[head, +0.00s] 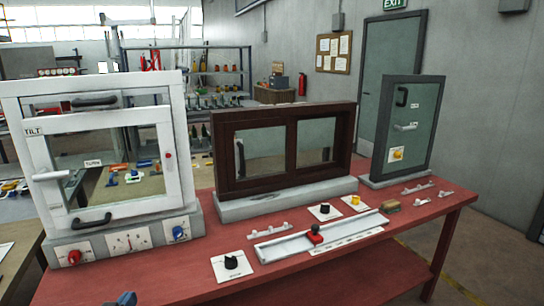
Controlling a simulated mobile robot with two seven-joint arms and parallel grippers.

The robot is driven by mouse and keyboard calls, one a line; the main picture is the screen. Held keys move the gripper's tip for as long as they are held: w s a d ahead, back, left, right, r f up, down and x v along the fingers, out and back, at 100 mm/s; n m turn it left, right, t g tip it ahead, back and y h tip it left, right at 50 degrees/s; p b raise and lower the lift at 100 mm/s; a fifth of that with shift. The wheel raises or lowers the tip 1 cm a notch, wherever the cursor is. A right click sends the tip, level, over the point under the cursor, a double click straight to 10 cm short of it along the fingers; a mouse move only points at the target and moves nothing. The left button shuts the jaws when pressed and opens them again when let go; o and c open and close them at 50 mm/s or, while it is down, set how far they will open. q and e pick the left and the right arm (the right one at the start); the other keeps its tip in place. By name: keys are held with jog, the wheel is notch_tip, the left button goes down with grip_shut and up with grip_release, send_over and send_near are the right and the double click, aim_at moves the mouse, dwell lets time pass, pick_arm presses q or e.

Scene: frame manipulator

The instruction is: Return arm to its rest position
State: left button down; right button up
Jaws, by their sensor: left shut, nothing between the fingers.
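Only a small dark and blue tip of my left gripper (122,299) shows at the bottom edge, over the front left of the red table (190,280). It is shut and empty, and it touches none of the frames. The rest of that arm is out of the picture. My right gripper is not in view.
On the table stand a white window frame (181,185), a brown two-pane frame (223,160) and a grey door frame (384,122). A black knob (231,262) and a slider rail with a red handle (315,234) lie near the front edge.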

pick_arm(q)
jog(key=s+d+f+m+g, duration=0.1)
jog(key=s+d+f+g, duration=0.1)
jog(key=s+f, duration=0.6)
jog(key=s+d+f+m+g, duration=0.1)
jog(key=s+d+f+g, duration=0.2)
jog(key=s+f, duration=0.5)
jog(key=s+d, duration=0.1)
jog(key=s, duration=0.5)
jog(key=shift+s, duration=0.15)
